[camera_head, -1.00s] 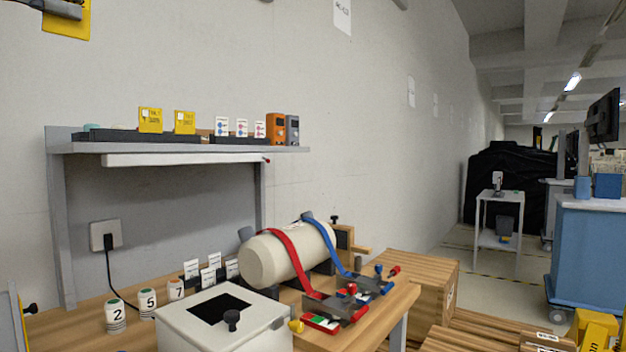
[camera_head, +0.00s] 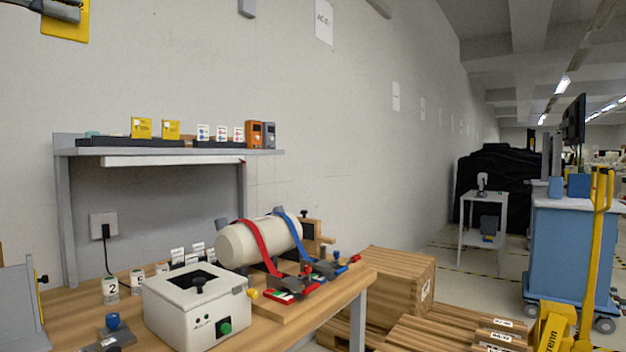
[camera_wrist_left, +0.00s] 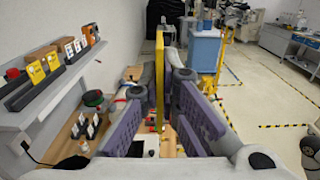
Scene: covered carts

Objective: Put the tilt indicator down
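The tilt indicator in hand is a thin yellow plate (camera_head: 66,22) at the top left of the head view. My left gripper (camera_head: 62,8) is shut on it, mostly cut off by the frame's top edge. In the left wrist view the yellow plate (camera_wrist_left: 159,75) shows edge-on, upright between the purple finger pads of my left gripper (camera_wrist_left: 161,85). Two similar yellow indicators (camera_head: 141,127) (camera_head: 171,130) stand in a dark holder on the wall shelf (camera_head: 120,151). My right gripper is not in view.
White cards and orange and grey boxes (camera_head: 255,135) share the shelf. Below, a white box (camera_head: 180,320) and a strapped cream cylinder (camera_head: 235,247) occupy the wooden bench. Wooden crates (camera_head: 400,285), a yellow pallet jack (camera_head: 590,270) and a blue covered cart (camera_head: 565,255) stand right.

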